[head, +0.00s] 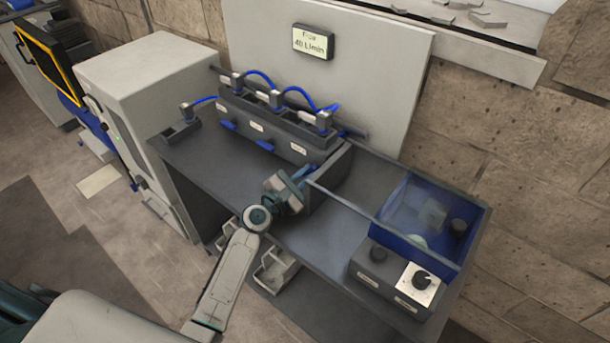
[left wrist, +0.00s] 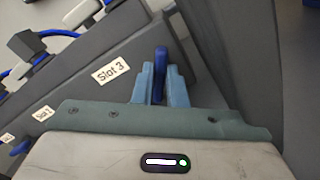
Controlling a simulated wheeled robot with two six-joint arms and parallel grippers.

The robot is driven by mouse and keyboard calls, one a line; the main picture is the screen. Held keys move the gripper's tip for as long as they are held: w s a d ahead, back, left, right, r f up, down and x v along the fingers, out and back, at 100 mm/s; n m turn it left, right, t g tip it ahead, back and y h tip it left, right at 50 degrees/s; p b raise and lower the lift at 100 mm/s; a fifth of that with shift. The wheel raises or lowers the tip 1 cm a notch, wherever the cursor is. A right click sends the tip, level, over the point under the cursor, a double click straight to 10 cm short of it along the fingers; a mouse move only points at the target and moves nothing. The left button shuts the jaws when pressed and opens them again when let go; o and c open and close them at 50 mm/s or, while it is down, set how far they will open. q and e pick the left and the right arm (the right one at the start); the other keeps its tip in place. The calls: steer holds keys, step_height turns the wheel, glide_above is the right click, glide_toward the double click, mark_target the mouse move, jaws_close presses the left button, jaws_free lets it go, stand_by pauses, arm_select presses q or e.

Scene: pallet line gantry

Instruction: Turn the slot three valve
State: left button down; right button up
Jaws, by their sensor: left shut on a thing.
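The slot three valve is a blue lever (left wrist: 160,62) beside the "Slot 3" label (left wrist: 112,72) in the left wrist view. My left gripper (left wrist: 161,88) has its two fingers closed around this lever, one on each side. In the head view my left gripper (head: 303,176) is at the right front end of the dark manifold block (head: 262,128), and it hides the slot three lever there. My right gripper is in neither view.
Blue levers stand out at slot one (head: 228,125) and slot two (head: 264,145). Blue hoses (head: 258,76) arch over the block. A display (head: 313,42) reads "Flow 40 L/min". A blue bin (head: 440,205) and a box with a black knob (head: 421,281) are at right.

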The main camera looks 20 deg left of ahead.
arm_select(q)
steer(key=c, duration=1.5)
jaws_free()
steer(key=shift+o, duration=0.2)
steer(key=b+v, duration=0.1)
steer(key=v, duration=0.8)
steer(key=shift+s+a, duration=0.1)
steer(key=shift+s, duration=0.1)
steer(key=shift+b+v, duration=0.3)
steer(key=shift+v, duration=0.45)
